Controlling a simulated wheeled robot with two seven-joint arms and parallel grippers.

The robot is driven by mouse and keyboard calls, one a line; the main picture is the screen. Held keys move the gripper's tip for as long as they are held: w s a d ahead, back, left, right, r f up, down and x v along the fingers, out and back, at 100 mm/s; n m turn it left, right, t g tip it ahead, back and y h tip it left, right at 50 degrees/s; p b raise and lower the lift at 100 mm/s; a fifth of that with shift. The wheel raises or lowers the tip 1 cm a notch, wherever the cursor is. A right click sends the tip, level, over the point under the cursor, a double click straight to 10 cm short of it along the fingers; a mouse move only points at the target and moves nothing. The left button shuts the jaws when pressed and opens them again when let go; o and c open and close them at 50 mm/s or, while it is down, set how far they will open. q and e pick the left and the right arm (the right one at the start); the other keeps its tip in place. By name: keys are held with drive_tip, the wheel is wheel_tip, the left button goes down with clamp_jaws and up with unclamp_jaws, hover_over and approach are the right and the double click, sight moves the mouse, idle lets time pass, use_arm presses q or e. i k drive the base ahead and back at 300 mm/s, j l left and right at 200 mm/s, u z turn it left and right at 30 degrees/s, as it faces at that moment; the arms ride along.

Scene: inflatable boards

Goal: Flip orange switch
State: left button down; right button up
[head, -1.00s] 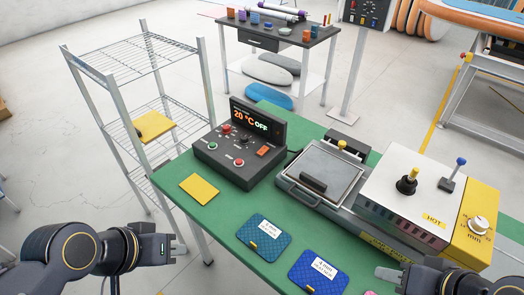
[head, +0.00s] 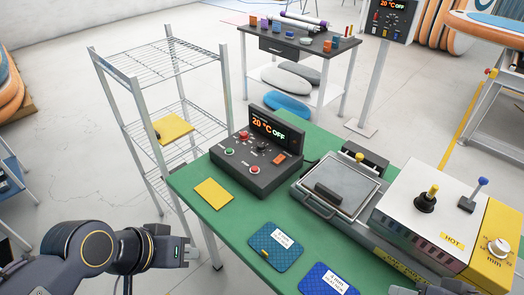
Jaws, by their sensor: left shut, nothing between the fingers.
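The orange switch (head: 280,159) sits on the right side of the sloped top of a dark control box (head: 256,177) on the green table. The box's display (head: 268,129) reads 20 °C OFF. The top also carries red and green buttons and a black knob. My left gripper (head: 190,251) is shut and empty at the lower left, off the table's left edge, well apart from the box. My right gripper (head: 405,291) shows only in part at the bottom edge, right of the blue pads; its jaws cannot be made out.
A yellow card (head: 214,194) and blue pads (head: 275,247) lie on the green table (head: 232,228). A press plate (head: 338,189) and a white-and-yellow machine marked HOT (head: 409,197) stand right of the control box. A wire shelf (head: 152,62) stands behind the table's left edge.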

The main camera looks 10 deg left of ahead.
sight(281, 157)
drive_tip(key=j+z, duration=0.1)
drive_tip(key=z, duration=0.3)
drive_tip(key=j+z, duration=0.1)
drive_tip(key=z, duration=0.35)
drive_tip(key=j+z, duration=0.1)
drive_tip(key=z, duration=0.3)
drive_tip(key=j+z, duration=0.25)
drive_tip(key=j, duration=0.15)
drive_tip(key=k+j+z, duration=0.15)
drive_tip(key=j+z, duration=0.15)
drive_tip(key=k+j+z, duration=0.25)
drive_tip(key=j, duration=0.25)
drive_tip(key=k+j, duration=0.1)
drive_tip(key=j, duration=0.25)
drive_tip(key=k+j, duration=0.1)
drive_tip(key=j, duration=0.3)
drive_tip(key=z, duration=0.05)
